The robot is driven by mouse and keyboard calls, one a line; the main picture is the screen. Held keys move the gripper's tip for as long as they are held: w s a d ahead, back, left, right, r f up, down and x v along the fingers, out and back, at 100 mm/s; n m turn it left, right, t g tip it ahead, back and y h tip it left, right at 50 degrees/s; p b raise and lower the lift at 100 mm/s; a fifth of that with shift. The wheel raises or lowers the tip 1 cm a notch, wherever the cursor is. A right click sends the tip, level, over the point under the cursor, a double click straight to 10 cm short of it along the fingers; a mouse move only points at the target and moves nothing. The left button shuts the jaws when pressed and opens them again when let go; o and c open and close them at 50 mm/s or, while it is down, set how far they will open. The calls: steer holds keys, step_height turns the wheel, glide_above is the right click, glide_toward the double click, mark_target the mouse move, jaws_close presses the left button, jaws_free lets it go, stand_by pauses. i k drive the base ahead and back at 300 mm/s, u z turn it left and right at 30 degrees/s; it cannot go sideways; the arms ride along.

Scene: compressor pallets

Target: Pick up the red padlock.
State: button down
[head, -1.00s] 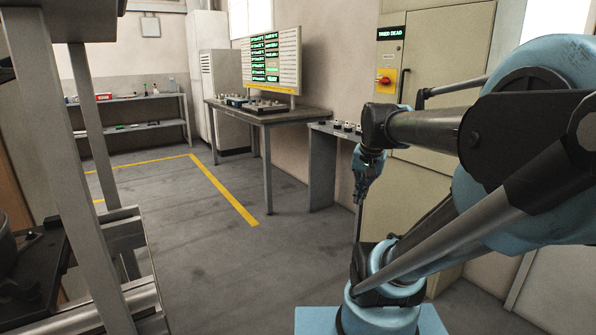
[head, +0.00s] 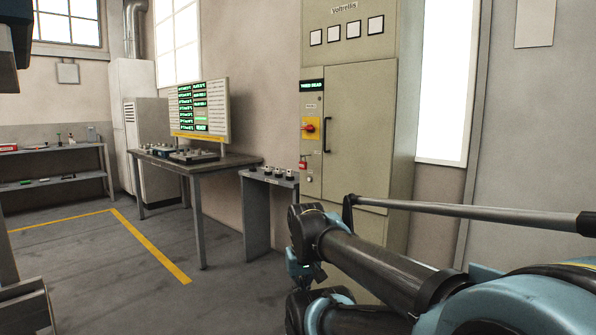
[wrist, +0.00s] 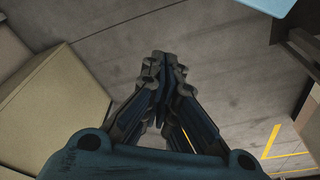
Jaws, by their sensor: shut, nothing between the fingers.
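A small red object (head: 303,163), which looks like the red padlock, is at the lower left of the cabinet door in the head view, below the red switch (head: 310,127) on its yellow plate. It is too small to tell how it is held there. My gripper (wrist: 163,60) is shut and empty in the wrist view, its fingertips together over bare floor. In the head view my wrist is low in front of the cabinet (head: 360,110), below and apart from the red object. The padlock does not show in the wrist view.
A narrow grey stand (head: 257,215) with several small dark-topped items stands left of the cabinet. Further left is a table (head: 200,167) with a control box and a display board (head: 200,110). Floor around the yellow line (head: 150,245) is clear.

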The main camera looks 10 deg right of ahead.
mark_target(303, 165)
steer(key=k, duration=0.6)
steer(key=u, duration=0.4)
steer(key=i, duration=1)
steer(key=z, duration=0.35)
steer(key=i, duration=1.15)
steer(key=z, duration=0.75)
